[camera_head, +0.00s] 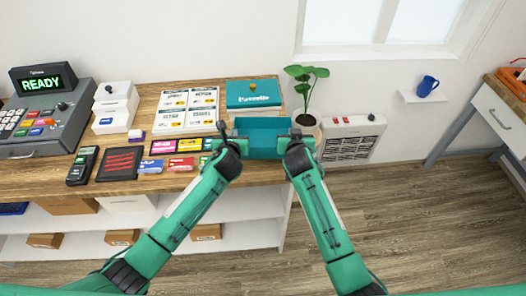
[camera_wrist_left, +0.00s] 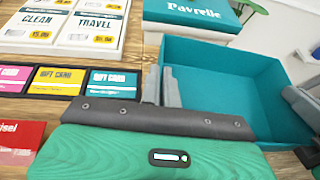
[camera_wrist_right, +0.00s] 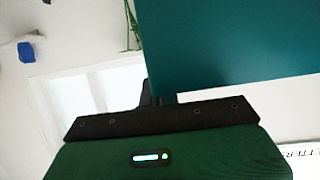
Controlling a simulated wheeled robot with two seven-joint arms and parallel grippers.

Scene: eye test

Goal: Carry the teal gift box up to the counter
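The teal gift box (camera_head: 262,124) is open at the top and looks empty. It is held between my two grippers, in front of the counter's right end in the head view; I cannot tell whether it touches the counter. My left gripper (camera_head: 235,138) is shut on its left wall, and the left wrist view shows the fingers at the wall of the box (camera_wrist_left: 225,65). My right gripper (camera_head: 295,137) is at its right wall and looks shut on it. The box (camera_wrist_right: 235,45) fills much of the right wrist view and hides part of the fingers. The wooden counter (camera_head: 225,178) lies to the left.
A teal "Pavrelle" box (camera_head: 253,93) stands behind the held box. A potted plant (camera_head: 305,85) is close on the right, before a white heater (camera_head: 350,138). Card sheets (camera_head: 187,110), gift cards (camera_head: 163,146), a card terminal (camera_head: 83,165) and a register (camera_head: 45,110) crowd the counter.

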